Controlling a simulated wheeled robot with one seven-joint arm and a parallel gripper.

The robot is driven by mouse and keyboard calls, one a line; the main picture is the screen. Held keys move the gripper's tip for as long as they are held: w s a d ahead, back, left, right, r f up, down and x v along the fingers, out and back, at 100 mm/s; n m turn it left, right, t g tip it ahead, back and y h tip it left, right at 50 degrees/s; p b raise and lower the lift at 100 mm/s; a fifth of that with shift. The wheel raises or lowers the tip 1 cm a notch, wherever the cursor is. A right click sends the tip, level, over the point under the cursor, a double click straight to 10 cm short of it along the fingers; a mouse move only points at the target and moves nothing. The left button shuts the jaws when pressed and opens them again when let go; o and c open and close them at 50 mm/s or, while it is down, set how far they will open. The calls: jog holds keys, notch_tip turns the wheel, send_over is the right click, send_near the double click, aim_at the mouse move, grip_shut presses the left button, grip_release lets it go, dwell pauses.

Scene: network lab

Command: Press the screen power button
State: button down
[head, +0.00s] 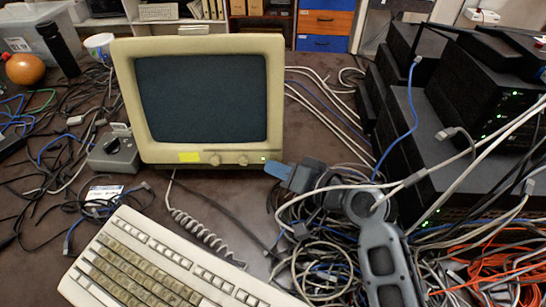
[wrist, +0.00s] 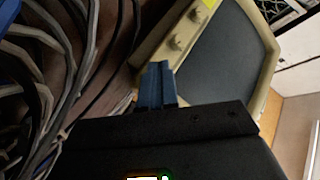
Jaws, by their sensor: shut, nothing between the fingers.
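A beige CRT monitor (head: 272,100) with a dark screen stands on the brown desk. Its lower front edge has a yellow note (head: 189,156), two round knobs (head: 228,160) and, at the right end, a small power button with a green light (head: 263,158). My gripper (head: 272,168) is shut and empty, its blue fingertips just right of and slightly below that button. I cannot tell whether they touch the monitor. In the wrist view the blue fingers (wrist: 156,72) point at the monitor's bezel (wrist: 153,50) beyond the knobs (wrist: 175,42); the button is not discernible there.
A beige keyboard (head: 150,262) lies in front of the monitor with a coiled cable (head: 205,238). Tangled cables (head: 325,255) lie under my arm. Stacked black network boxes (head: 440,130) stand at right. A grey device (head: 113,152) sits left of the monitor.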

jog(key=shift+s, duration=0.15)
jog(key=shift+s+d+r+p, duration=0.1)
jog(key=shift+s+r+p, duration=0.3)
jog(key=shift+s, duration=0.35)
jog(key=shift+s+a+r+p, duration=0.15)
jog(key=shift+s+p, duration=0.35)
jog(key=shift+s, duration=0.25)
jog(key=shift+s+d+r+p, duration=0.15)
jog(key=shift+s+r+p, duration=0.25)
jog(key=shift+s, duration=1)
jog(key=c, duration=1.8)
grip_release()
